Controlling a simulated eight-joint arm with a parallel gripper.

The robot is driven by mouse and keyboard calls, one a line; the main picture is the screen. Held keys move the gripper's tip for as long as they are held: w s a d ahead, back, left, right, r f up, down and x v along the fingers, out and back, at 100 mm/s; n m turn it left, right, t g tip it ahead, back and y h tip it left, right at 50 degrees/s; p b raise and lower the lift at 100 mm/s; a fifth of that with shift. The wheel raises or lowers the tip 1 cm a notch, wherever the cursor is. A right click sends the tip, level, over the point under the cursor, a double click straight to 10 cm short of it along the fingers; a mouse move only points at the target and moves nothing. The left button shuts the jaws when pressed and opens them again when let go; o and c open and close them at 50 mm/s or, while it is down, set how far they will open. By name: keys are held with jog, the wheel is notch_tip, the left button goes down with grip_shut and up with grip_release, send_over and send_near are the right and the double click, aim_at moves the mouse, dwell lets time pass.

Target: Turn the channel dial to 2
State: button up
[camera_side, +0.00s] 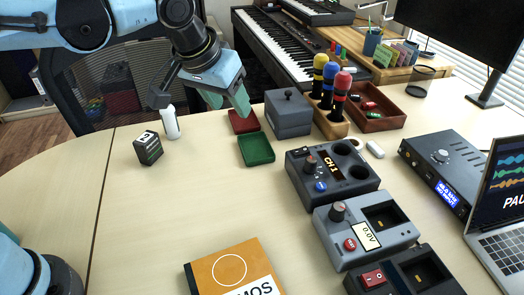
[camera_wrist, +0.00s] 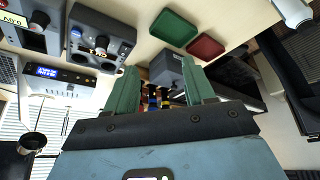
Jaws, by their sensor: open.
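The channel box (camera_side: 333,172) is a dark grey unit on the table, right of centre in the side view. Its lit display (camera_side: 331,166) reads CH 1. The dark channel dial (camera_side: 310,164) stands at the box's left, above a blue button (camera_side: 320,186). The dial's pointer is too small to read. The box (camera_wrist: 101,36) also shows upside down at the upper left of the wrist view. My gripper (camera_side: 227,101) is in the air behind and left of the box, well apart from it. Its two green fingers (camera_wrist: 160,66) are spread with nothing between them.
A 0.0V unit (camera_side: 365,233) sits in front of the channel box. The table's middle is clear.

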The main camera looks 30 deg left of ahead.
send_near(311, 160)
notch_tip(311, 160, up, 3)
jog(key=shift+g, duration=0.3)
jog(key=x, duration=1.1)
jog(key=shift+s+f, duration=0.1)
jog(key=shift+f, duration=0.3)
jog(key=shift+c, duration=0.2)
grip_shut()
